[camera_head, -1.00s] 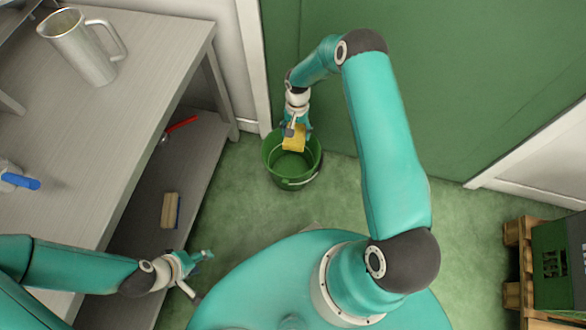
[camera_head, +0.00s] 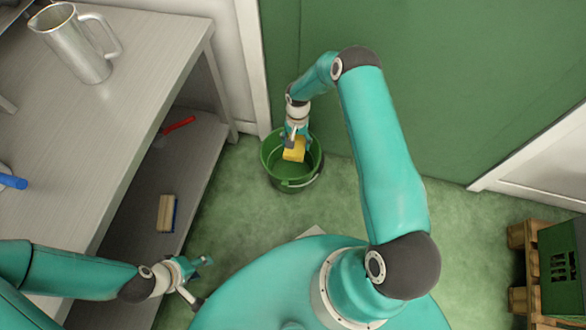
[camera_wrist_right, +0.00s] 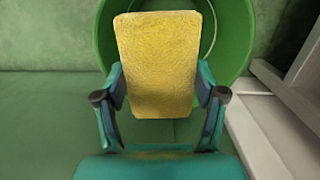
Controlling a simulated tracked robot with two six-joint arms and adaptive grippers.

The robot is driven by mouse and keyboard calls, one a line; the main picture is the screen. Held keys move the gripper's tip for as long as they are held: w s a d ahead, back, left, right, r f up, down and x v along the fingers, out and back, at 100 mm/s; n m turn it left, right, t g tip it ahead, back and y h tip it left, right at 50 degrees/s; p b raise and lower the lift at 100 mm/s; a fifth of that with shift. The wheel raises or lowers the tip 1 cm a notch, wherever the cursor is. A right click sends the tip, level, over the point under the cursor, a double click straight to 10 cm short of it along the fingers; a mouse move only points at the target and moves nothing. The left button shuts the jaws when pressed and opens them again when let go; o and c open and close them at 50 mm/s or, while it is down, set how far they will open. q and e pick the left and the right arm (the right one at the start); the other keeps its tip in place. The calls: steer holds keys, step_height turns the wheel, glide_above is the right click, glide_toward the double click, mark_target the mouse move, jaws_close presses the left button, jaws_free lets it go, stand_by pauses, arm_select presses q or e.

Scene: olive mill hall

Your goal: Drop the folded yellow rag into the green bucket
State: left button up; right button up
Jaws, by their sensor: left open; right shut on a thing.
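The folded yellow rag (camera_head: 294,150) is held in my right gripper (camera_head: 295,140), which is shut on it. In the right wrist view the rag (camera_wrist_right: 160,62) sits between the two fingers of the right gripper (camera_wrist_right: 162,95), with the bucket behind it. The green bucket (camera_head: 291,184) stands on the floor by the green door. In the head view the rag overlaps the bucket's opening; I cannot tell how far it is below the rim. The bucket's rim and inner wall also show in the right wrist view (camera_wrist_right: 236,40). My left gripper (camera_head: 203,281) is open and empty, low beside the bench.
A grey bench (camera_head: 130,120) with a metal jug (camera_head: 78,45) stands at left. Its lower shelf holds a brush (camera_head: 167,213) and a red-handled tool (camera_head: 180,124). A green crate (camera_head: 565,268) on a wooden pallet stands at right. Green floor around the bucket is clear.

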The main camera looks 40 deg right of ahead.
steer(key=o, duration=1.2)
steer(key=shift+r, duration=0.1)
steer(key=r, duration=0.7)
steer(key=w+d+r, duration=0.1)
steer(key=r, duration=0.3)
steer(key=shift+r, duration=0.3)
